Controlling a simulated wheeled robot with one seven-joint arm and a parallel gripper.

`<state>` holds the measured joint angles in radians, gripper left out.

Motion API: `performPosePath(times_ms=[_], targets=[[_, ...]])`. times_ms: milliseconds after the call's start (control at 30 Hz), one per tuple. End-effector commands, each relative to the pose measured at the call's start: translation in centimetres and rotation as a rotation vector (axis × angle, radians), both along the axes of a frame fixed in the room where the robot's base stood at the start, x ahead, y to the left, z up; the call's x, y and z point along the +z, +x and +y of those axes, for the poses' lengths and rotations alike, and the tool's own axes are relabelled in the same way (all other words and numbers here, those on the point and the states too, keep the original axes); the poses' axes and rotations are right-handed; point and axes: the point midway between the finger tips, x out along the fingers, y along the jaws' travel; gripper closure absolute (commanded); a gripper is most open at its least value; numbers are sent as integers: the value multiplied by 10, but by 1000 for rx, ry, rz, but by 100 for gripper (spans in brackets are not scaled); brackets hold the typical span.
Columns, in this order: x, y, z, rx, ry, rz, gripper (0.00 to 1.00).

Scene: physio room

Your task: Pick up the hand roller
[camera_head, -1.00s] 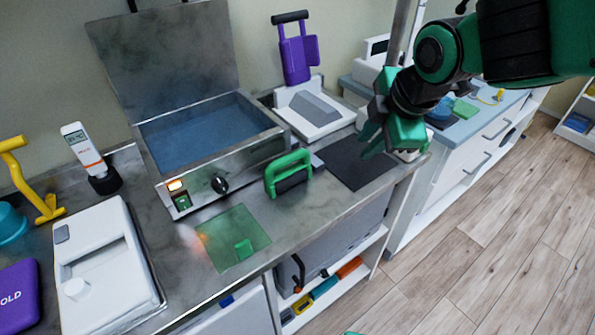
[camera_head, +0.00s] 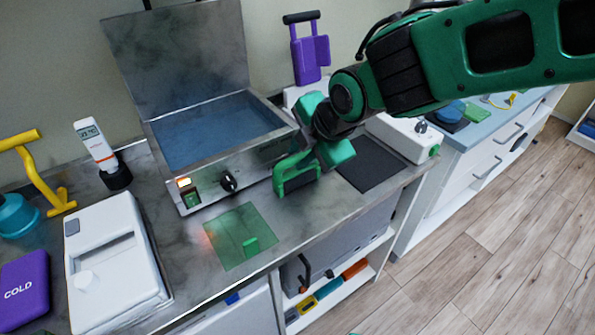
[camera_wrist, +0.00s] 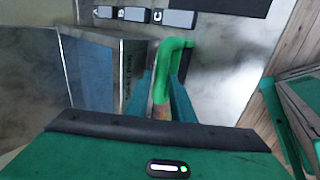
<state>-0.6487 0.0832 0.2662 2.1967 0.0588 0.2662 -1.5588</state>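The hand roller (camera_head: 281,183) has a green frame handle and a dark roller. It stands on the steel counter in front of the heated bath, at the middle of the head view. My gripper (camera_head: 318,160) has come down at its right end and hides part of it. In the wrist view the green handle (camera_wrist: 165,68) runs between the two fingers of my gripper (camera_wrist: 160,92). The fingers look apart, one on each side of the handle. Whether either finger touches it I cannot tell. The roller still rests on the counter.
The steel bath (camera_head: 210,135) with its raised lid stands close behind the roller. A green translucent sheet (camera_head: 228,232) lies to the left. A dark mat (camera_head: 372,165) lies to the right, with a white device (camera_head: 405,138) beyond it. The counter's front edge is near.

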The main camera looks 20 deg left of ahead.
Motion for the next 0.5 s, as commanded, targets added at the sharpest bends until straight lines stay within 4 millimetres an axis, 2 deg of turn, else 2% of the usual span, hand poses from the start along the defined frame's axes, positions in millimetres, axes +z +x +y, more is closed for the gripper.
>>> performPosePath(times_ms=[100,233,500], targets=[[-17,6,6,1,-2,3,78],[-27,11,12,0,-2,2,78],[-32,13,15,-1,-1,0,78]])
